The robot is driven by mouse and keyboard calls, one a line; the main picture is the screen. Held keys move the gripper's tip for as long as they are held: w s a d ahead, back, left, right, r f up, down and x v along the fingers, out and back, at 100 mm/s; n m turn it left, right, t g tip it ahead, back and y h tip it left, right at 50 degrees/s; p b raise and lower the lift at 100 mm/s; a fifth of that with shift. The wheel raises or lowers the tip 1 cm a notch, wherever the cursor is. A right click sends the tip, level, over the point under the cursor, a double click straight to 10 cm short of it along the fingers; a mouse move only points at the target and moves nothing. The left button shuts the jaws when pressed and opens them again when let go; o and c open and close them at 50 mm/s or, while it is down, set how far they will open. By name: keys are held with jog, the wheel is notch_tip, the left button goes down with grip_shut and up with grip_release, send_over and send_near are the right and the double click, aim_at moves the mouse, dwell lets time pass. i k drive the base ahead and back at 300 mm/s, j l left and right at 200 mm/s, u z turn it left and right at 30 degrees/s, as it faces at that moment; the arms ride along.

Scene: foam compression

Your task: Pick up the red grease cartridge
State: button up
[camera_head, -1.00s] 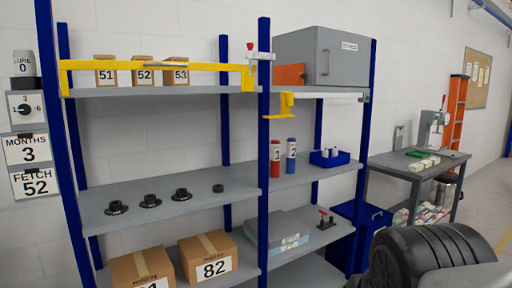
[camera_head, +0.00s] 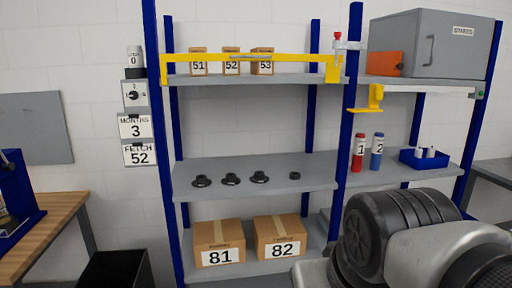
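The red grease cartridge (camera_head: 358,152) stands upright on the middle shelf (camera_head: 400,183) of the right bay. My arm fills the lower right of the view, in front of the shelves. My gripper does not show in the frame.
A blue bin (camera_head: 425,158) with white items stands right of the cartridges. A yellow bracket (camera_head: 370,98) hangs above them. A blue post (camera_head: 346,130) stands just left. Several black parts (camera_head: 231,179) lie on the left shelf. Boxes 81 (camera_head: 219,243) and 82 (camera_head: 280,237) sit below.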

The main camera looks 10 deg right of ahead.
aim_at(359, 140)
jog(key=i+l+u, duration=0.25)
jog(key=l, duration=0.25)
jog(key=l+u, duration=0.3)
jog(key=l, duration=0.25)
jog(key=l+u, duration=0.25)
jog(key=l, duration=3.8)
jog(key=i+l, duration=0.25)
jog(key=i, duration=0.25)
jog(key=j+u, duration=0.05)
